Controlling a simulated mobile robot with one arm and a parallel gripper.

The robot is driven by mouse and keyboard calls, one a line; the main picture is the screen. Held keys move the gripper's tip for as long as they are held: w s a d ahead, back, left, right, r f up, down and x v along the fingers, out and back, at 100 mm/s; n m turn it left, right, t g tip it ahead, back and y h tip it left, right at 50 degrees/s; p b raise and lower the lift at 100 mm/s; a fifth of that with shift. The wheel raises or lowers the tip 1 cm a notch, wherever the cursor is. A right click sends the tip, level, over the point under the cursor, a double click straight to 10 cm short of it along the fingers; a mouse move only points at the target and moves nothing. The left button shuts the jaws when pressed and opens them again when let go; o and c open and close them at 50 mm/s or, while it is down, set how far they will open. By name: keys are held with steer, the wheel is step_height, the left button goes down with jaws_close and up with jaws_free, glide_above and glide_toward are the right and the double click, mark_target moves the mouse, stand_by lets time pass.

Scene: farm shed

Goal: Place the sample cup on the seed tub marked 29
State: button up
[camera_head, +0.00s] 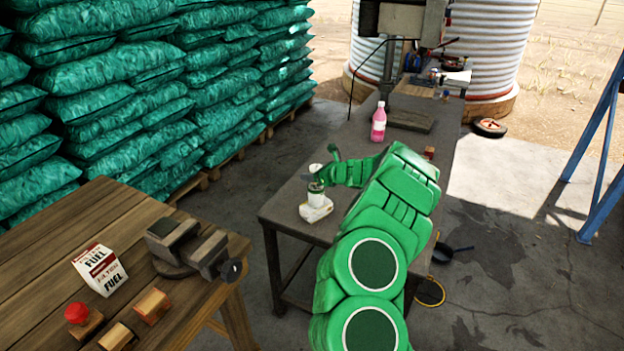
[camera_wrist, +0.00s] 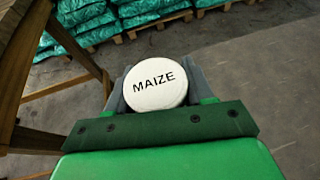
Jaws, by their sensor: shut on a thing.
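My gripper (camera_head: 318,174) is over the left end of the grey metal bench, with its fingers toward the left. In the wrist view, my gripper (camera_wrist: 156,92) is shut on a white round-topped cup marked MAIZE (camera_wrist: 156,86), one finger on each side. The top of this cup also shows in the head view (camera_head: 315,168). Just below it is a small white container (camera_head: 316,198) with a dark upper band; whether they touch is unclear. No number 29 can be read in either view.
A crumpled white item (camera_head: 316,211) lies on the grey bench (camera_head: 285,207). A pink bottle (camera_head: 378,122) stands farther back. A wooden workbench (camera_head: 60,235) at the left holds a vise (camera_head: 185,245), a FUEL filter box (camera_head: 99,270) and small blocks. Green sacks (camera_head: 130,90) are stacked behind.

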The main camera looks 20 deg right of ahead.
steer(key=shift+f, duration=1.1)
steer(key=shift+f, duration=0.1)
steer(key=o, duration=1.1)
steer(key=shift+c, duration=0.2)
steer(key=v, duration=1.2)
